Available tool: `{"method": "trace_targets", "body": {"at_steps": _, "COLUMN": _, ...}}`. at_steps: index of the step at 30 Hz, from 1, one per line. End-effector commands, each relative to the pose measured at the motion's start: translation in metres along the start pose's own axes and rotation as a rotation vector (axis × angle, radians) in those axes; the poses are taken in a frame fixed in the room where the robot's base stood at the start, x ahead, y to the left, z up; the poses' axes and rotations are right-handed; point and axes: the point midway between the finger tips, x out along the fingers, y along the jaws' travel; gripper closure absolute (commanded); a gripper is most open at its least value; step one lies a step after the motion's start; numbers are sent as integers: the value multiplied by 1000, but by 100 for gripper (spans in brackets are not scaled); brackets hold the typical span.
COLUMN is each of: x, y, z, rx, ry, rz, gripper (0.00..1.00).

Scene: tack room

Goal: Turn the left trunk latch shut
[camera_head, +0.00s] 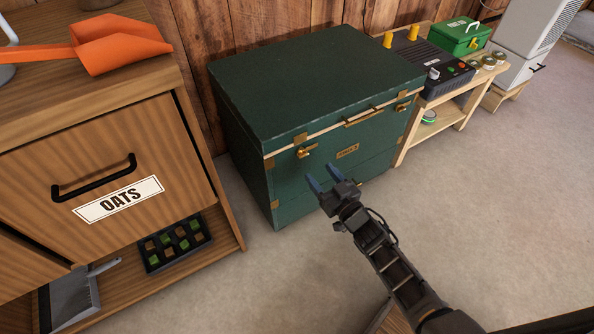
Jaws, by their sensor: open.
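The green trunk (310,84) stands against the plank wall with its lid down. The left trunk latch (306,151) is a small brass piece on the upper front, near the left corner. Its exact turn is too small to tell. The right trunk latch (402,106) is a similar brass piece near the right corner. My gripper (322,178) is open and empty, with its blue fingertips in front of the trunk, a little below and right of the left latch in the picture. It appears apart from the latch.
A wooden cabinet (150,146) with an OATS drawer stands at the left, an orange scoop (118,42) on top. A low wooden bench (452,112) with a dark device (428,62) and green box (462,36) stands right of the trunk. The floor (500,200) at right is clear.

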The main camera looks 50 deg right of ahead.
Motion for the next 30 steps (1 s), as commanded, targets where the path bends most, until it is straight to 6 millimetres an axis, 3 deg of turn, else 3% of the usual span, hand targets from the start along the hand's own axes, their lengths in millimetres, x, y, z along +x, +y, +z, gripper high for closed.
{"method": "trace_targets", "body": {"at_steps": 18, "x": 74, "y": 2, "z": 2, "rx": 1, "ry": 3, "rz": 1, "gripper": 38}}
{"method": "trace_targets", "body": {"at_steps": 30, "x": 82, "y": 2, "z": 2, "rx": 1, "ry": 1, "rz": 1, "gripper": 38}}
